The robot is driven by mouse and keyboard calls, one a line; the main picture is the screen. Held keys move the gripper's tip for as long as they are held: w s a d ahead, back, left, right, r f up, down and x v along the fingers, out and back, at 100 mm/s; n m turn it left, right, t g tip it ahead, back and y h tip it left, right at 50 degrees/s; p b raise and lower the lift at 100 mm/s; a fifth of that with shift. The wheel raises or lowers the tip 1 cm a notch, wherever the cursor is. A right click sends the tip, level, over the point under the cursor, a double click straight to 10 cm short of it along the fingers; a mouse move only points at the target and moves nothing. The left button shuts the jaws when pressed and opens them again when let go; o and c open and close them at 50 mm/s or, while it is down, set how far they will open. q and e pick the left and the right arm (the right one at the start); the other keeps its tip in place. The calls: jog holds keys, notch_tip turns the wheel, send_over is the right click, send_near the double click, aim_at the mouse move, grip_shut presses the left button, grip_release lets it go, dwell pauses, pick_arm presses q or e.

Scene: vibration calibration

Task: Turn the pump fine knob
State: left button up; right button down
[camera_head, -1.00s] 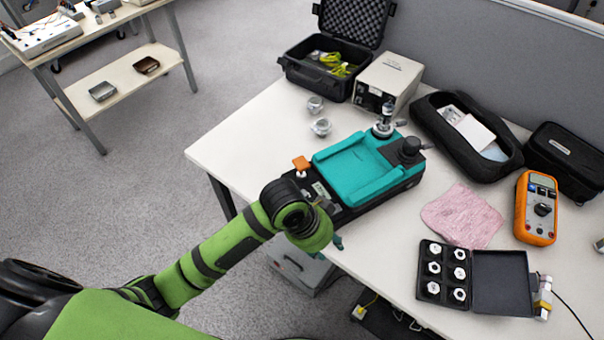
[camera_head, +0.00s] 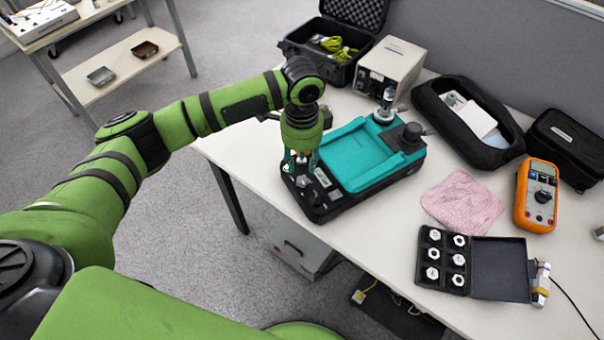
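The pump is a teal and black unit (camera_head: 366,160) on the white table, with a teal tray-like top and a dark front panel. A black round knob (camera_head: 411,133) stands at its right rear corner, and a metal fitting (camera_head: 385,108) rises at its back. Which part is the fine knob is not clear. My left gripper (camera_head: 300,168) points down over the left end of the front panel, its teal fingers on either side of a small pale part. The orange-topped part there is mostly hidden by the gripper. Whether the fingers touch anything is unclear. My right gripper is not in view.
A grey box instrument (camera_head: 391,66) and an open black case (camera_head: 327,45) stand behind. A black pouch (camera_head: 468,122), pink cloth (camera_head: 462,203), orange multimeter (camera_head: 537,196) and an open box of hex pieces (camera_head: 444,261) lie to the right. The table's front edge is near.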

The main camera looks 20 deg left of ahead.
aim_at(302, 180)
pick_arm(q)
notch_tip(302, 180, down, 7)
jog(key=shift+r+p, duration=0.15)
jog(key=shift+p, duration=0.25)
grip_shut()
